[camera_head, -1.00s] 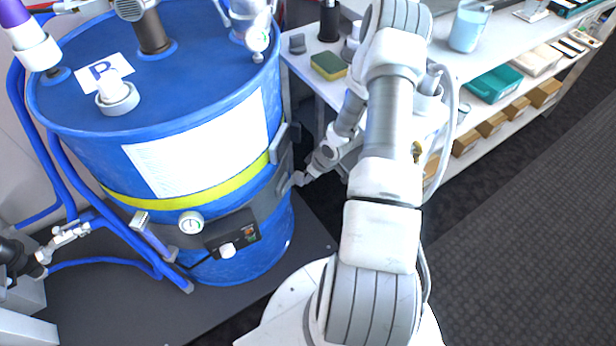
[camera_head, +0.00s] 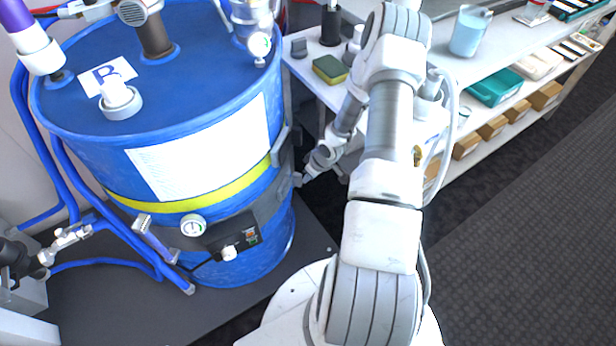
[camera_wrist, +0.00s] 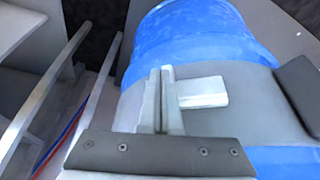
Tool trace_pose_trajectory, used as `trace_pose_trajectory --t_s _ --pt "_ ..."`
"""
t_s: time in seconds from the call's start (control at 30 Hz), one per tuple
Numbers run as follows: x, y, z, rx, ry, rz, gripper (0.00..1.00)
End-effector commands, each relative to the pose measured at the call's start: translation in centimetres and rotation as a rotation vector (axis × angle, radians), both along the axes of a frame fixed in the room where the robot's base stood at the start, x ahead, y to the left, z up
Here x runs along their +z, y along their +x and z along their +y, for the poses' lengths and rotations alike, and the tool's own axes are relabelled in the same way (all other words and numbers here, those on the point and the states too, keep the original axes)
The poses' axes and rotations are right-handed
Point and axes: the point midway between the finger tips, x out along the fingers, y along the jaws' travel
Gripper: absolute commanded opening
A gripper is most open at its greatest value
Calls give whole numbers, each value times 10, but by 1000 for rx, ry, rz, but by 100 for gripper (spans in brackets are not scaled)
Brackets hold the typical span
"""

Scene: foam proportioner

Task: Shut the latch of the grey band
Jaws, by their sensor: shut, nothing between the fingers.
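The grey band (camera_head: 215,235) wraps the lower half of a blue drum (camera_head: 185,105), and it fills the middle of the wrist view (camera_wrist: 250,100). A pale flat lever (camera_wrist: 203,92), which looks like the band's latch, lies against the band just right of my fingers in the wrist view. My gripper (camera_head: 299,179) is at the drum's right side in the head view. In the wrist view my gripper (camera_wrist: 161,72) is shut and empty, with its fingertips over the band, beside the lever. I cannot tell whether they touch it. The latch is too small to make out in the head view.
A dark block (camera_wrist: 301,88) sits on the band at the right of the wrist view. A gauge (camera_head: 193,225) and a dark control box (camera_head: 232,240) are at the drum's front. A shelf unit (camera_head: 320,90) stands close behind my gripper. Blue hoses (camera_head: 130,230) run left of the drum.

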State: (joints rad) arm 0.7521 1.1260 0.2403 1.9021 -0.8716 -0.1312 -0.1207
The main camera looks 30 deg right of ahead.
Motion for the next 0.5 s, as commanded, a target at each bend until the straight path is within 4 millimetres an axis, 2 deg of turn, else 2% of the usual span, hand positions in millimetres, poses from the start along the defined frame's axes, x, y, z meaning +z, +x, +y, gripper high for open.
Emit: trace_pose_trajectory --t_s 0.17,0.5 --pt "18 -4 -3 -1 0 -4 0" --pt "85 -30 -12 -3 -1 -3 0"
